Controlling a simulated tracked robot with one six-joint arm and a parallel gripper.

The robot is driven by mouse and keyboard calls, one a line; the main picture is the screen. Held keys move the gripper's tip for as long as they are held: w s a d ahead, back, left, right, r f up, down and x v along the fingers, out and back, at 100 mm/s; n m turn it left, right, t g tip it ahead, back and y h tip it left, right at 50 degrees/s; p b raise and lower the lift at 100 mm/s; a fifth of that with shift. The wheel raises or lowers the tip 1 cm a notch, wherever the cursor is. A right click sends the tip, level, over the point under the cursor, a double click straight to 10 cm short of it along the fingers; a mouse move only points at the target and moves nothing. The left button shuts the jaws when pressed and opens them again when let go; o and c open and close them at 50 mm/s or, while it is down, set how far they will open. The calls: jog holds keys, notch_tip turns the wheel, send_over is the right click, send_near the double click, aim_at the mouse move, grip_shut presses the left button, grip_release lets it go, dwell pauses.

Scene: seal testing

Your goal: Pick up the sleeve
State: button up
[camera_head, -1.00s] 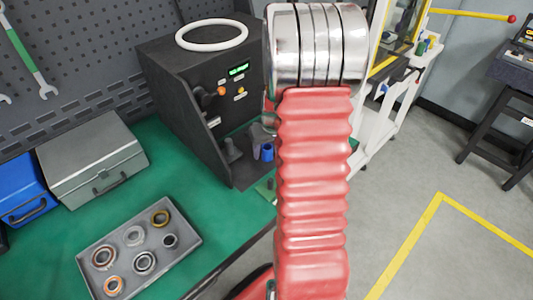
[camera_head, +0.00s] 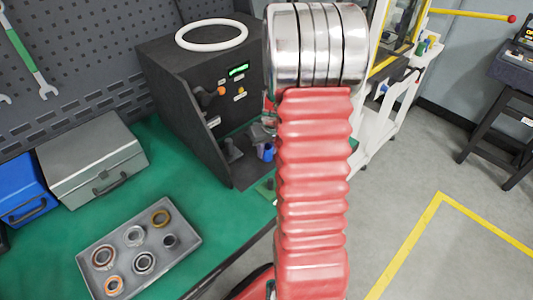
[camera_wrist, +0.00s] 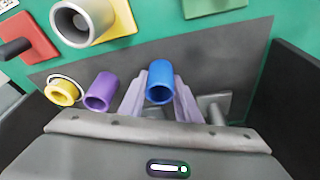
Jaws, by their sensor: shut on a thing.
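The blue sleeve (camera_wrist: 160,80) is a short hollow cylinder, its open end facing the camera in the wrist view. It also shows in the head view (camera_head: 267,152), low in front of the dark test unit, partly covered by my arm. My gripper (camera_wrist: 160,90) has its two pale purple-grey fingers on either side of the sleeve and is shut on it. The sleeve's far end and what it rests on are hidden in the wrist view. In the head view the fingers are mostly hidden behind my arm.
A purple sleeve (camera_wrist: 101,91) and a yellow ring-shaped part (camera_wrist: 62,91) stand left of the fingers. A large grey cylinder (camera_wrist: 82,22) lies farther up. The dark test unit (camera_head: 185,75) stands close by. A tray (camera_head: 190,240) of several rings lies on the green bench (camera_head: 130,180).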

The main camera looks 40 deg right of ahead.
jog(key=c, duration=0.3)
jog(key=shift+r, duration=0.15)
notch_tip(320, 180, up, 10)
jog(key=shift+f, duration=0.1)
dwell(0.4)
jog(key=shift+s, duration=0.15)
dwell(0.5)
